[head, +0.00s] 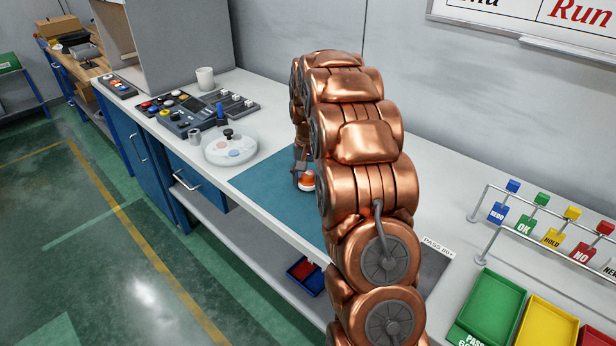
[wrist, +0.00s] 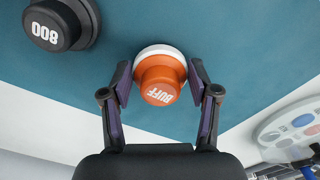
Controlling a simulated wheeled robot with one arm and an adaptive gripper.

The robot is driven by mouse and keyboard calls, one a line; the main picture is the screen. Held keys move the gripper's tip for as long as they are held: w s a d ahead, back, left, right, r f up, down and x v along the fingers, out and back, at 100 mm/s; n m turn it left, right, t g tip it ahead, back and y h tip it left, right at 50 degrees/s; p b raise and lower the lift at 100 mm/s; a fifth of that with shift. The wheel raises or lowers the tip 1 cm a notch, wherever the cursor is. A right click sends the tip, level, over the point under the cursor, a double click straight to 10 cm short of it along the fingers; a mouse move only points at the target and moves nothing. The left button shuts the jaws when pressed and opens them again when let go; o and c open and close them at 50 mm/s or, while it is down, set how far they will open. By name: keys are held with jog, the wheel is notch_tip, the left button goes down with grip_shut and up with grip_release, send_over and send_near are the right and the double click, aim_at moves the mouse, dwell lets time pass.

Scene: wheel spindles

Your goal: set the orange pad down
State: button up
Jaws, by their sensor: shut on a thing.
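The orange pad (wrist: 160,82) has a round orange body marked "BUFF" and a white disc at its base. My gripper (wrist: 160,80) is shut on it, with one finger on each side. In the head view the orange pad (head: 307,181) shows at the end of my arm, over the blue mat (head: 265,185); my gripper (head: 301,172) is partly hidden there. I cannot tell whether the white disc touches the mat.
A black pad marked "800" (wrist: 58,24) is on the mat near the orange one. A round white tray (head: 222,155) with coloured spots and a black knob stands left of the mat. Green (head: 490,305) and yellow (head: 548,325) bins are at right. My arm hides part of the bench.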

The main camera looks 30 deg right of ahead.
aim_at(308, 175)
jog(key=shift+f, duration=0.35)
jog(key=shift+f, duration=0.15)
jog(key=o, duration=1.1)
notch_tip(308, 175, up, 11)
jog(key=b, duration=0.3)
jog(key=shift+r, duration=0.7)
jog(key=shift+s+a, duration=0.1)
